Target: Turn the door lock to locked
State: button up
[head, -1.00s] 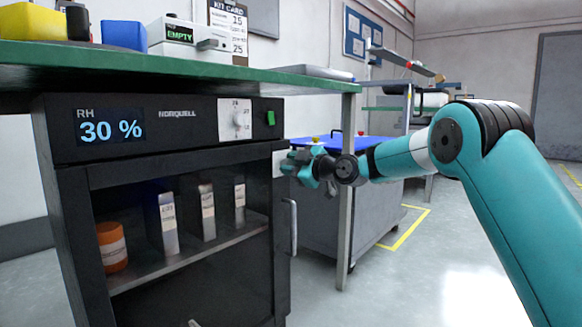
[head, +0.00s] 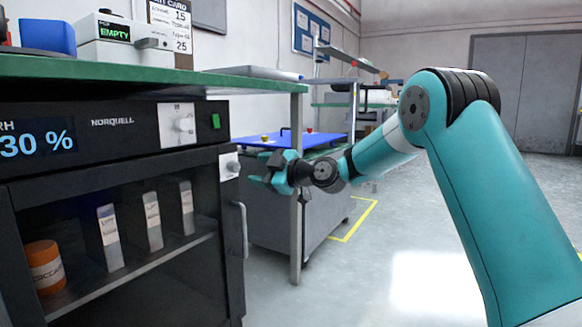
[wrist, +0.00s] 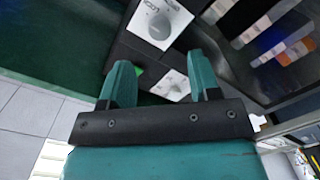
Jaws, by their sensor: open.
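The door lock (head: 230,166) is a small white plate with a grey knob at the upper right of the dark cabinet's front. Its markings are too small to read in the head view. My gripper (head: 264,171) is open and empty, just right of the lock in the picture, with a gap between them. In the wrist view the lock plate (wrist: 170,84) lies beyond and between the spread fingers of my gripper (wrist: 160,62). The knob's turn angle cannot be told. The cabinet door (head: 232,255) appears closed, with a vertical handle (head: 243,230) below the lock.
A white dial plate (head: 178,125) and green switch (head: 215,121) sit on the cabinet's upper panel. The green bench top (head: 150,74) overhangs it, with a bench leg (head: 297,200) to the right. A blue-topped cart (head: 310,140) stands behind. Floor to the right is clear.

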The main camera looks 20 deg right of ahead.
jog(key=p+v, duration=0.1)
jog(key=v, duration=0.8)
jog(key=shift+s+d+p, duration=0.2)
jog(key=shift+s+p, duration=0.1)
jog(key=shift+s, duration=0.05)
jog(key=shift+a, duration=0.1)
jog(key=s+a+r+m+g+p, duration=0.1)
jog(key=s+a+r+g+p, duration=0.2)
jog(key=s+a+g+p, duration=0.35)
jog(key=s+a+r+m+g+p, duration=0.2)
jog(key=s+a+r+g+p, duration=0.15)
jog(key=s+a, duration=0.6)
jog(key=s+d+r+m+g+h+p, duration=0.1)
jog(key=s+m+h+p, duration=0.15)
jog(key=s, duration=0.45)
jog(key=s+r+m+g+h+p, duration=0.1)
jog(key=s+m+g+p, duration=0.15)
jog(key=s, duration=0.45)
jog(key=s+d+r+m+g+h+p, duration=0.1)
jog(key=s+r+h+p, duration=0.1)
jog(key=s+p, duration=0.35)
notch_tip(320, 180, up, 36)
jog(key=p, duration=3.4)
jog(key=shift+s+a, duration=0.3)
jog(key=shift+s, duration=0.1)
